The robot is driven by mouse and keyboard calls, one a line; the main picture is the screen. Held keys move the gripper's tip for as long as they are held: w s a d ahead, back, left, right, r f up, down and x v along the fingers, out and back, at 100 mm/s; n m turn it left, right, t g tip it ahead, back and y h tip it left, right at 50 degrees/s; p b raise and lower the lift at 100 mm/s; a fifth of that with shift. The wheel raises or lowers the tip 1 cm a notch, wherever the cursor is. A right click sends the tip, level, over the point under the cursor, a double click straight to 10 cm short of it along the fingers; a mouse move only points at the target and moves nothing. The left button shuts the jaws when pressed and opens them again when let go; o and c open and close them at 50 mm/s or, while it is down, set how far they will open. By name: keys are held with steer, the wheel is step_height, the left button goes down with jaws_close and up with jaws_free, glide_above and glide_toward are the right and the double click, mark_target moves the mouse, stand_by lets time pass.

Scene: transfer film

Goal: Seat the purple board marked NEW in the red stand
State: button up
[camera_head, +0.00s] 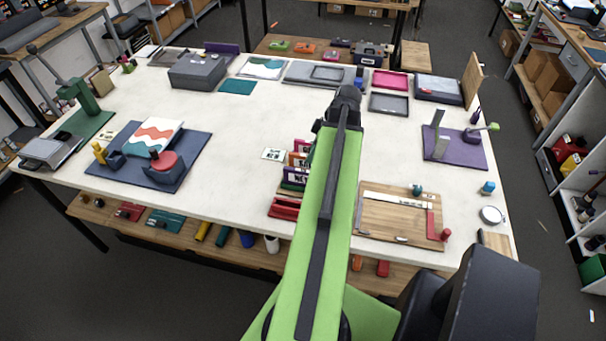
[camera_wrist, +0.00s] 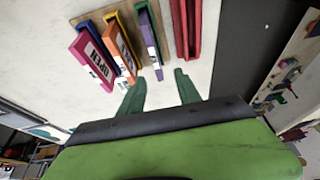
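The purple board (camera_head: 295,176) reads NEW in the head view. In the wrist view the purple board (camera_wrist: 150,42) is seen from above, upright in a green holder on a wooden base. The red stand (camera_head: 285,207) lies nearer the table's front edge, and it also shows in the wrist view (camera_wrist: 187,28), right of the purple board; it looks empty. My gripper (camera_wrist: 158,80) is open and empty. Its fingertips are just short of the purple board's near end, which points at the gap between them. In the head view my arm hides the gripper.
An orange board (camera_wrist: 122,50) and a pink board marked OPEN (camera_wrist: 92,60) stand left of the purple one. A white card (camera_head: 273,154) lies beside them. A wooden board with tools (camera_head: 385,222) is to the right. The table's middle is clear.

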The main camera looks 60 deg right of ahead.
mark_target(305, 171)
steer(key=b+x, duration=0.3)
steer(key=s+d+b+x, duration=0.1)
steer(key=b+x, duration=0.6)
steer(key=b, duration=0.1)
steer(key=shift+s+d+f, duration=0.15)
steer(key=shift+s+f, duration=0.05)
steer(key=shift+f, duration=0.45)
steer(key=shift+w+f+b, duration=0.2)
steer(key=shift+f+b, duration=0.15)
steer(key=shift+w+r, duration=0.1)
steer(key=b+x, duration=0.4)
steer(key=x, duration=0.1)
steer(key=shift+d, duration=0.1)
steer(key=shift+f+b, duration=0.25)
steer(key=shift+b, duration=0.25)
jaws_close()
